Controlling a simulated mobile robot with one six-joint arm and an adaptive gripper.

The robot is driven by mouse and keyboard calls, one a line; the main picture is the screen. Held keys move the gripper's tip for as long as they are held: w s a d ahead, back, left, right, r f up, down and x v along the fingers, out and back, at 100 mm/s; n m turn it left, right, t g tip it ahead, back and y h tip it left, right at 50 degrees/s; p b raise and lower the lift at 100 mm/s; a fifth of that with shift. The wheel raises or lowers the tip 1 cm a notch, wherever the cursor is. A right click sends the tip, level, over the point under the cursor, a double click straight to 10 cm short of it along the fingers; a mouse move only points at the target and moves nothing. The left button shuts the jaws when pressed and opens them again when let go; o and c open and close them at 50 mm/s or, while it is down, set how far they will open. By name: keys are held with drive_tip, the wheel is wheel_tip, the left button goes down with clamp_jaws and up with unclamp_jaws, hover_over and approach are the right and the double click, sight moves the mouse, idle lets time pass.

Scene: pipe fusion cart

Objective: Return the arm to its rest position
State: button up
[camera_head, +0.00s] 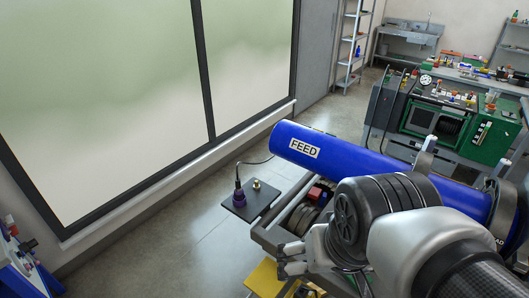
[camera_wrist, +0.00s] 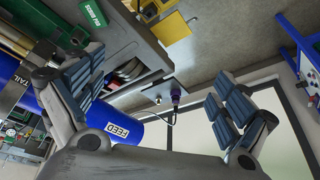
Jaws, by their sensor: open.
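My arm comes in from the lower right in the head view, over the near side of the cart. My gripper (camera_head: 291,258) points left, beside the cart's left end and below the blue pipe. In the wrist view my gripper (camera_wrist: 158,95) shows its two padded fingers wide apart with nothing between them. The blue pipe labelled FEED (camera_head: 345,168) lies along the cart, partly hidden behind my arm. It also shows at the left in the wrist view (camera_wrist: 90,130).
The cart frame (camera_head: 268,236) is close to my gripper. A dark plate (camera_head: 250,203) with a purple connector (camera_head: 239,194) juts out at its left. A green machine (camera_head: 440,118) stands behind. Floor by the window is clear.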

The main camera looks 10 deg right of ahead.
drive_tip(key=shift+s+a+r+n+t, duration=0.15)
drive_tip(key=shift+s+a+n, duration=0.3)
drive_tip(key=shift+s, duration=0.3)
drive_tip(key=shift+s+a+r+n+t, duration=0.15)
drive_tip(key=shift+s+a+n, duration=0.25)
drive_tip(key=shift+s, duration=0.35)
drive_tip(key=shift+f, duration=0.15)
